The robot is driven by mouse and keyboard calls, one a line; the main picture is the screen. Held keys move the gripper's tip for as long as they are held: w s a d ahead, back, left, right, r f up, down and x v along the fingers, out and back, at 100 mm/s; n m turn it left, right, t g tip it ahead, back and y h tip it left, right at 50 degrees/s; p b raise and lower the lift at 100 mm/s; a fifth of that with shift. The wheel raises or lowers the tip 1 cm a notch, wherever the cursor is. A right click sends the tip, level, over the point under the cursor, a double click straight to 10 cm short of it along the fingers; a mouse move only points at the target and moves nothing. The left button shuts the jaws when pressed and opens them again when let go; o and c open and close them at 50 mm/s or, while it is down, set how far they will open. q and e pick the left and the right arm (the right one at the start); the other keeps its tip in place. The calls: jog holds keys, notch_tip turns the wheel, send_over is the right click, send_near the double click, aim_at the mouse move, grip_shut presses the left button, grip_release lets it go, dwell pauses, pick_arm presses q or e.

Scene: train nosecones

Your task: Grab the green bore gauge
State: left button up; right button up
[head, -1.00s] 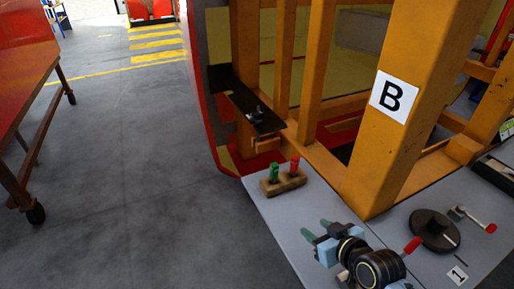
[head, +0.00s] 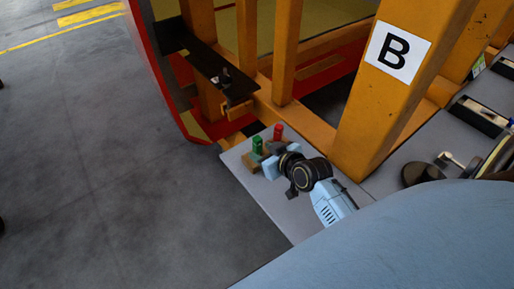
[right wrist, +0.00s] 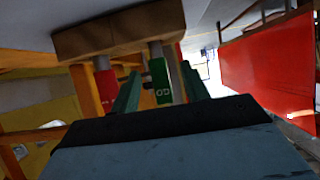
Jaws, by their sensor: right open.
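The green bore gauge (head: 257,146) stands upright in a wooden block (head: 251,162) near the table's left corner, with a red gauge (head: 278,132) beside it. My right gripper (head: 264,159) is at the block, close to the green gauge; its fingertips are mostly hidden in the head view. In the right wrist view, which looks upside down, the green gauge (right wrist: 160,80) shows between the two spread green fingers of the open gripper (right wrist: 160,70). The red gauge (right wrist: 105,88) is outside the left finger. Contact cannot be told. My left gripper is not in view.
The grey table (head: 300,222) is bare in front of the block. An orange post (head: 375,120) marked B rises just behind my right wrist. A black shelf (head: 210,68) juts out at the far left. A dark round part (head: 420,172) lies to the right.

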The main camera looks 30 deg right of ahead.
aim_at(254, 147)
jog(key=shift+x, duration=2.8)
jog(key=shift+r, duration=0.1)
jog(key=shift+c, duration=0.3)
grip_shut()
